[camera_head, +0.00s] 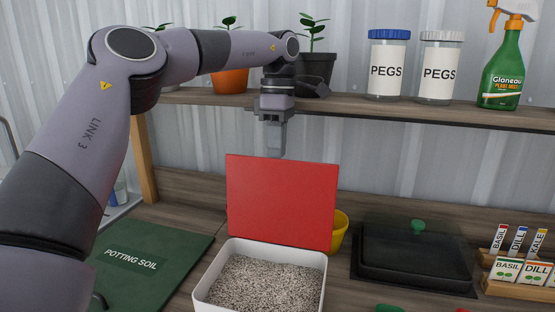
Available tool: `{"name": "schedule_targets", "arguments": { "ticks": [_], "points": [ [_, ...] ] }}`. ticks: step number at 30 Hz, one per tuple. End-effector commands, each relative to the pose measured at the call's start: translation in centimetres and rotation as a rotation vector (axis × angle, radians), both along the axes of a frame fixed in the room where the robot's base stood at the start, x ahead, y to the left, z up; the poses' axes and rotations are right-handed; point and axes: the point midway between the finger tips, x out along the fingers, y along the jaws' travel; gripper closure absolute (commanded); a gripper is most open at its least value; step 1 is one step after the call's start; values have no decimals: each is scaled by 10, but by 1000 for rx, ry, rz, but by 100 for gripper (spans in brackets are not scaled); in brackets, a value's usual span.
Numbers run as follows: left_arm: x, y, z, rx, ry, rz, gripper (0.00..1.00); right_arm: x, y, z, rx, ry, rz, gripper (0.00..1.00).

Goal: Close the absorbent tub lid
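The absorbent tub (203,287) is a white open box at the bottom middle, filled with grey-beige granules (262,283). Its red lid (281,203) stands nearly upright at the tub's back edge, so the tub is open. My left arm comes in from the left and arches over the potting soil bin. My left gripper (276,146) points down just above and apparently behind the lid's top edge. Its fingertips are close to that edge; I cannot tell whether they touch it. The fingers look close together, but their gap is not clear. My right gripper is not in view.
A green potting soil lid (150,262) lies left of the tub. A yellow pot (340,229) is partly hidden behind the red lid. A dark covered tray (418,257) and seed packets (507,269) stand right. A shelf (400,114) with pots, jars and a spray bottle crosses above.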

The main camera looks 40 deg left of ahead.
Motion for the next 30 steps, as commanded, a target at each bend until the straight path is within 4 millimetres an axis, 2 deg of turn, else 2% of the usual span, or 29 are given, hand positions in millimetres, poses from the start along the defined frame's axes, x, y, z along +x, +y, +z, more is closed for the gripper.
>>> {"name": "schedule_targets", "arguments": {
  "ticks": [7, 18, 21, 30],
  "points": [
    [-2, -2, -24, -1, -1, -2, 77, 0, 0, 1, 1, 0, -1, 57],
    [-3, -2, -30, 0, -1, 0, 77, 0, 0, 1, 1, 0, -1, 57],
    [-3, -2, -29, 0, -1, -1, 100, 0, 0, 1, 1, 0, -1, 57],
    [-3, -2, -29, 0, -1, -1, 100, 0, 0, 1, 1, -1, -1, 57]
  ]
}}
